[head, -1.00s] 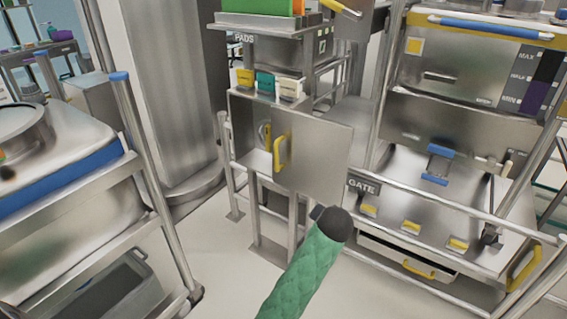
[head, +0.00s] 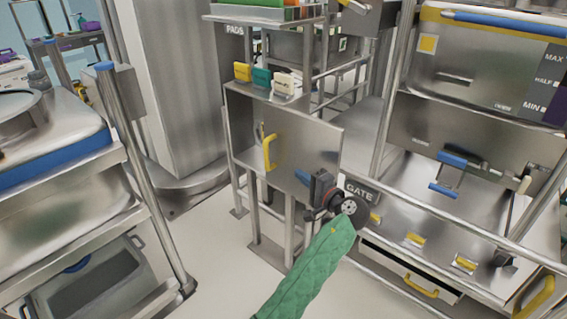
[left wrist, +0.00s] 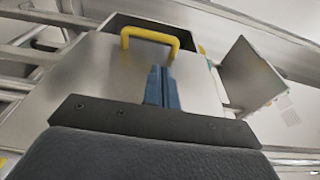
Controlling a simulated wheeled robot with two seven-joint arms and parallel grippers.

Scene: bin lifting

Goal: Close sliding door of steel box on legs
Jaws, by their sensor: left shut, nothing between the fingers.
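The steel box (head: 238,110) stands on thin legs near the middle of the head view. Its flat sliding door (head: 310,150), with a yellow handle (head: 268,152), covers much of the front. A gap stays open at the left, with a bit of something yellow showing inside. My left gripper (head: 303,178) is shut and empty at the lower right part of the door. In the left wrist view its blue fingers (left wrist: 162,88) are together before the door panel (left wrist: 95,80), below the handle (left wrist: 150,38). I cannot tell whether they touch it. My right gripper is not in view.
Yellow, teal and white blocks (head: 262,77) stand on the box top, under a shelf. A GATE sign (head: 360,193) and a railed steel bench (head: 460,215) are at the right. A steel cart (head: 75,215) stands at the left. Floor shows between.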

